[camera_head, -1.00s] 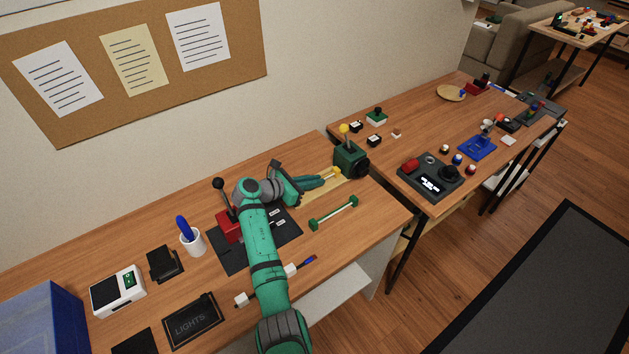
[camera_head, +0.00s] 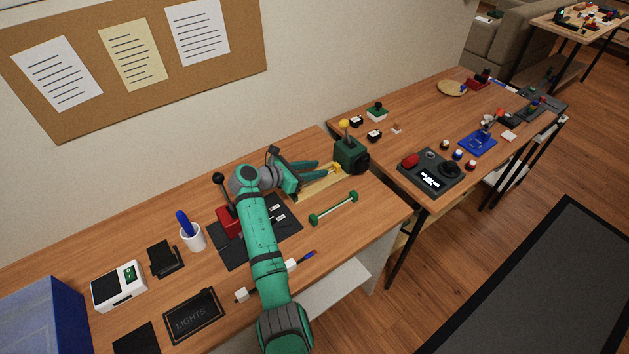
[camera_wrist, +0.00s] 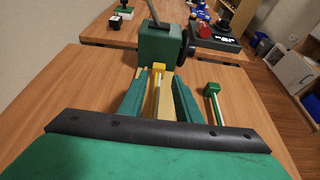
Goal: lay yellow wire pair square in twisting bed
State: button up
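The yellow wire pair (camera_head: 336,169) lies along the pale wooden twisting bed (camera_head: 308,193), its yellow end close to the green twister box (camera_head: 350,152). In the wrist view the yellow end (camera_wrist: 158,68) sits in front of the box (camera_wrist: 160,44), with the strands running back toward me, roughly in line with the bed (camera_wrist: 143,98). My gripper (camera_head: 314,170) is over the bed, its two green fingers apart. In the wrist view the fingers (camera_wrist: 159,92) stand on either side of the wires with a gap. The near end of the wires is hidden by my gripper.
A green-ended bar (camera_head: 334,209) lies on the table to the right of the bed. A red-based lever (camera_head: 228,220) on a dark mat (camera_head: 232,258) stands near my arm. A black wheel (camera_head: 362,164) sticks out from the box's side. The table's front right is clear.

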jog(key=s+r, duration=0.9)
jog(key=s, duration=0.4)
jog(key=shift+s, duration=0.35)
jog(key=shift+d, duration=0.1)
